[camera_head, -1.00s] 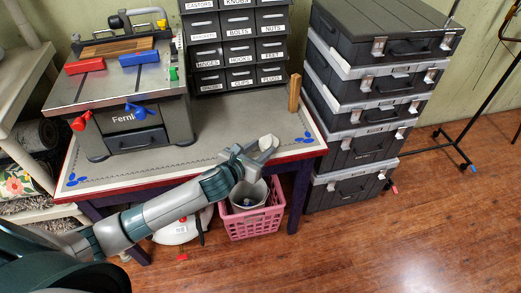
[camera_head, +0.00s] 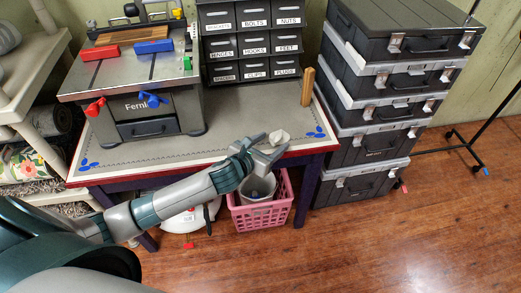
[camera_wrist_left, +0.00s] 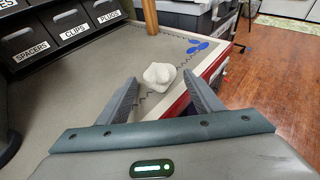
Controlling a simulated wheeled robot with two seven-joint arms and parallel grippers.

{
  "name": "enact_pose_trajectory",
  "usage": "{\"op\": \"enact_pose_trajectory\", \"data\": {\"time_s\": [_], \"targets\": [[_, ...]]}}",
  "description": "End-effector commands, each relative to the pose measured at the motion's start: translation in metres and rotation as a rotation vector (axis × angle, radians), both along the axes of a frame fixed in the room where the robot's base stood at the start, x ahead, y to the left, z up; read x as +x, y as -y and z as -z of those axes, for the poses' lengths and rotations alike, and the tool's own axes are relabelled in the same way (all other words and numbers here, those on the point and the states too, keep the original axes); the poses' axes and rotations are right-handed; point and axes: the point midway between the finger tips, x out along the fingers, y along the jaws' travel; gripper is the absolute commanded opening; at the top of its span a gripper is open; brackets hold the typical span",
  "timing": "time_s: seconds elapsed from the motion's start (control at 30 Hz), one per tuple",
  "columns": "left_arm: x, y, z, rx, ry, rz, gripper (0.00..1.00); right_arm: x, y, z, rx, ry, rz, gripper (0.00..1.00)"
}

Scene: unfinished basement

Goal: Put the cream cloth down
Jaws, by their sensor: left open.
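The cream cloth (camera_head: 279,137) lies crumpled on the table top (camera_head: 230,120), near its front right edge. It also shows in the left wrist view (camera_wrist_left: 159,75), ahead of the fingertips and apart from them. My left gripper (camera_head: 267,147) is open and empty, just in front of the cloth at the table's front edge. Its two fingers show in the left wrist view (camera_wrist_left: 160,92) with a clear gap between them. My right gripper is not in view.
A wooden block (camera_head: 307,87) stands near the right edge. Stacked black cases (camera_head: 375,115) are to the right. A pink basket (camera_head: 262,212) sits below.

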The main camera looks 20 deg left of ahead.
Motion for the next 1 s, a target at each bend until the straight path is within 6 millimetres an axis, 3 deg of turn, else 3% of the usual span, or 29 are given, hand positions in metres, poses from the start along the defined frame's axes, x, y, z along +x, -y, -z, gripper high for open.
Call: {"op": "enact_pose_trajectory", "data": {"time_s": [0.27,0.7,1.0], "targets": [[-0.029,-0.005,-0.009,0.002,-0.001,0.002,0.60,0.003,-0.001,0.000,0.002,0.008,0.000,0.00],[-0.096,-0.018,-0.035,0.002,-0.001,0.001,0.60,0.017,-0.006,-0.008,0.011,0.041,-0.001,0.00],[-0.108,-0.021,-0.041,0.000,0.000,0.000,0.60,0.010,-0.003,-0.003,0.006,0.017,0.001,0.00]]}}
